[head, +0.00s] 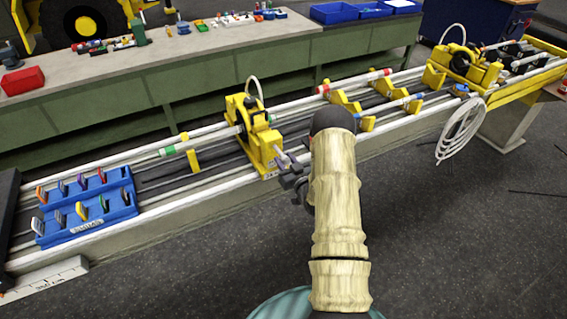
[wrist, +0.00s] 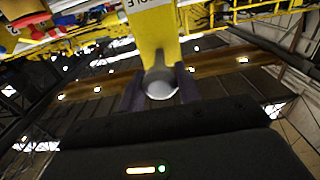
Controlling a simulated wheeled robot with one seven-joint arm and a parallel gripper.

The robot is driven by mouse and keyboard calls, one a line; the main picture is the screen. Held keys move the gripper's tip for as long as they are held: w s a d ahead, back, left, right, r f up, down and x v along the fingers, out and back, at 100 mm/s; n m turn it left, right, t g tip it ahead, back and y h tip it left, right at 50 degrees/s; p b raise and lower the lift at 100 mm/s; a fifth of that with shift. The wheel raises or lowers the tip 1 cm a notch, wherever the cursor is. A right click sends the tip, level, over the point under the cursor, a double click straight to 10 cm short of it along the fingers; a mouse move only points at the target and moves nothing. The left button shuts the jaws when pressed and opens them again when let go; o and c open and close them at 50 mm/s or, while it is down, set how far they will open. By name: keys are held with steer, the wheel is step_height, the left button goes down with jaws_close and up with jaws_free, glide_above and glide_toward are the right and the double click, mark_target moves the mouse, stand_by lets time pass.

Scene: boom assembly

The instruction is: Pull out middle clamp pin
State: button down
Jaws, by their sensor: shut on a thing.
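The yellow middle clamp (head: 262,140) stands on the rails left of the picture's centre in the head view. Its yellow body fills the top middle of the wrist view (wrist: 150,32), with part of a printed label. My gripper (head: 284,160) is at the clamp's front face, low on its right side. In the wrist view, the rounded grey end of the clamp pin (wrist: 160,83) sits between the two dark fingers of my gripper (wrist: 160,92), which is shut on it. The pin lies against the yellow body in that view; how deep it sits is hidden.
A blue rack (head: 88,222) with coloured tools lies on the left end of the rails. Another yellow clamp (head: 462,70) stands far right, with a coiled white cable (head: 461,130) hanging below. A green workbench (head: 215,80) runs behind. Open floor lies in front.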

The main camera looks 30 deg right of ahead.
steer(key=shift+s+f, duration=0.1)
steer(key=shift+f, duration=0.05)
steer(key=c, duration=1)
jaws_free()
steer(key=shift+o, duration=0.2)
steer(key=shift+s+d, duration=0.1)
steer(key=shift+s+b, duration=0.35)
steer(key=shift+s, duration=0.2)
steer(key=s+b, duration=0.6)
steer(key=s, duration=1)
steer(key=shift+s+d, duration=0.2)
